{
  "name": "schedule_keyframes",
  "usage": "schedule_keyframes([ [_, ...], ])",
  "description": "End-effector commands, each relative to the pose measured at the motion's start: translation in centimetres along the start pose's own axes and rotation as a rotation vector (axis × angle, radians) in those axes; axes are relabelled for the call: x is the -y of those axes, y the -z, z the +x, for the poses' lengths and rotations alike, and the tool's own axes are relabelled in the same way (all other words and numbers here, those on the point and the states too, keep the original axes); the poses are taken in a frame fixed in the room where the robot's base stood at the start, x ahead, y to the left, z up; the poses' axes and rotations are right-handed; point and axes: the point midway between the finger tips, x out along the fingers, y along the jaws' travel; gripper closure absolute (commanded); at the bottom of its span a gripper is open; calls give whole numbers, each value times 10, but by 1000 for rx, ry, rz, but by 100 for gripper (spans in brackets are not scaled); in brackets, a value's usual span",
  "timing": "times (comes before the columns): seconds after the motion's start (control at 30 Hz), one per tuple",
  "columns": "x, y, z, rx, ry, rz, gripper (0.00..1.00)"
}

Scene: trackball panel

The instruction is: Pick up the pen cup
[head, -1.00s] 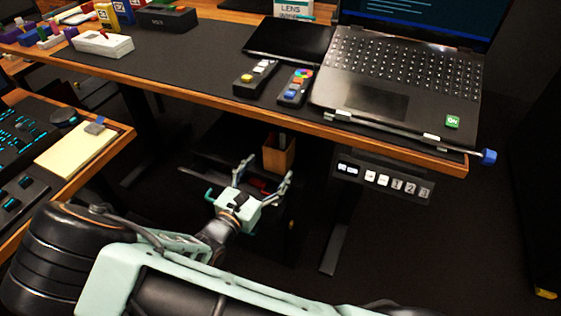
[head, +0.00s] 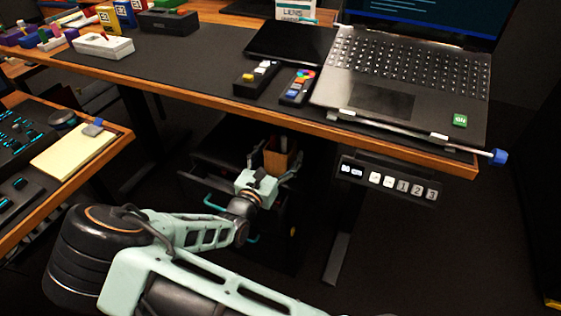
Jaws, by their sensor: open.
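The pen cup (head: 279,160) is a wooden, box-shaped holder with dark and light items sticking up from it. It stands upright under the desk, on top of a dark drawer cabinet, in the head view. My gripper (head: 276,166) reaches toward it from the front, with its pale green body just below and left of the cup. The fingers are spread, one near the cup's left side and one near its right side. The gripper is open. My gripper covers the cup's lower front, and I cannot tell whether the fingers touch it.
The wooden desk edge (head: 240,116) runs just above the cup. A panel with white buttons (head: 388,182) hangs under the desk at the right. The dark cabinet (head: 205,170) has teal handles in front. A laptop (head: 400,75) stands on the desk.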

Motion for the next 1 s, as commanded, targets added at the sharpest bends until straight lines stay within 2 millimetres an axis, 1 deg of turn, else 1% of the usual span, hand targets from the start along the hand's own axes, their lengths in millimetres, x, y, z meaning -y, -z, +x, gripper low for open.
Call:
schedule_keyframes([
  [0.1,0,0,6,0,-1,0,25],
  [0.3,0,-1,6,0,-1,0,26],
  [0.73,0,0,6,0,-1,0,74],
  [1.0,0,-2,6,1,0,1,74],
])
